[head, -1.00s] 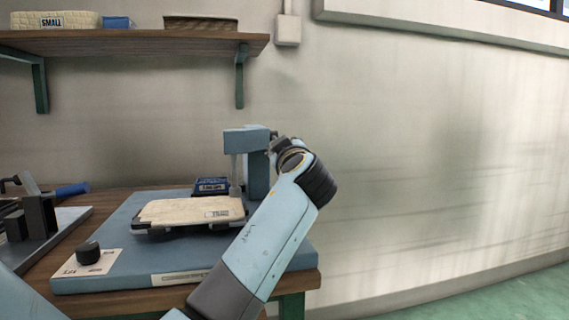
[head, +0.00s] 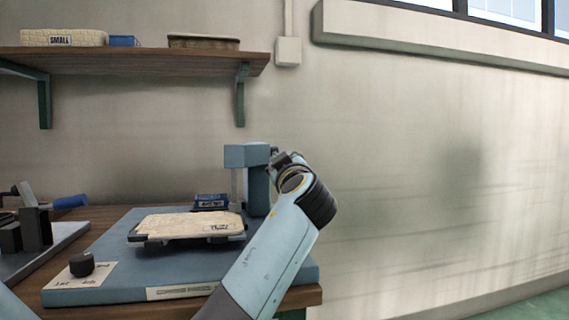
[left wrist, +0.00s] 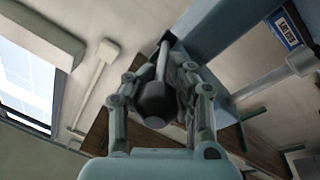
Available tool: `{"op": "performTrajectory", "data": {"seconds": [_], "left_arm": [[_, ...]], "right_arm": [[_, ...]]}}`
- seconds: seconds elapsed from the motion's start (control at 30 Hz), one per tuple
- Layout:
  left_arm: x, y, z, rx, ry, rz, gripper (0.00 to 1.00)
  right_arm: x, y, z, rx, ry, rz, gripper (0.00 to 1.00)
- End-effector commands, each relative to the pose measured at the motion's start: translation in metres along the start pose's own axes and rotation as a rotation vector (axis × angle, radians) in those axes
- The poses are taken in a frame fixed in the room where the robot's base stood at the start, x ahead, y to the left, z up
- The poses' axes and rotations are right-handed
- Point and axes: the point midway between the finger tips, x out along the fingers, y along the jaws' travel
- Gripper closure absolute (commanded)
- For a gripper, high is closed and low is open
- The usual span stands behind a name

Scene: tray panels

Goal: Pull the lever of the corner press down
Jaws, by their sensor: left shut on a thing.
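The corner press (head: 258,180) is a blue-grey column with an overhanging head. It stands at the back right of a blue base plate (head: 110,285). My left gripper (head: 285,158) is at the column's right side in the head view, partly hidden behind its own wrist. In the left wrist view, the lever (left wrist: 162,58) is a grey rod running from a dark pivot to a black knob (left wrist: 153,100). My left gripper (left wrist: 158,98) has its fingers shut around the knob end. A tan panel (head: 185,224) lies on dark supports in front of the column. My right gripper is not seen.
A blue box (head: 211,202) sits behind the panel. A black dial (head: 82,265) is at the base plate's front left. Another device with a blue handle (head: 70,202) stands at left. A wall shelf (head: 150,62) hangs above; a bare wall (head: 430,190) is on the right.

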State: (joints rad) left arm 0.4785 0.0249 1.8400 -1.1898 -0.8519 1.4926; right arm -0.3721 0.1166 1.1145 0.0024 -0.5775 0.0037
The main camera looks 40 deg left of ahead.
Motion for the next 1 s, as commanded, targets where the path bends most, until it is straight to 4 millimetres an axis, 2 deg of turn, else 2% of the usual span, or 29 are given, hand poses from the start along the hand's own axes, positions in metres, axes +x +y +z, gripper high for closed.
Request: {"op": "performTrajectory", "data": {"seconds": [0.03,0.63,0.67,0.7,0.93,1.0], "left_arm": [[-0.0038,-0.0126,0.0192,0.016,-0.033,-0.023,1.00],[-0.0038,-0.0126,0.0194,0.015,-0.034,-0.023,1.00],[-0.0038,-0.0126,0.0194,0.015,-0.034,-0.023,0.81],[-0.0039,-0.0126,0.0195,0.015,-0.034,-0.023,0.76],[-0.0029,-0.0103,0.0151,0.014,-0.026,-0.018,0.46],[-0.0026,-0.0096,0.0139,0.014,-0.024,-0.017,0.46]], "right_arm": [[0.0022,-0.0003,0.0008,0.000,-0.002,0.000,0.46],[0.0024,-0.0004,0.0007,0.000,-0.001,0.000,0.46],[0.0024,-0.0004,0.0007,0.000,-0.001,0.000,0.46],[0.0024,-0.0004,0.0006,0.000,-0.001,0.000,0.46],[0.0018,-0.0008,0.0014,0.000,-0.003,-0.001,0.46],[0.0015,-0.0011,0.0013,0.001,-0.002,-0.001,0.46]]}}
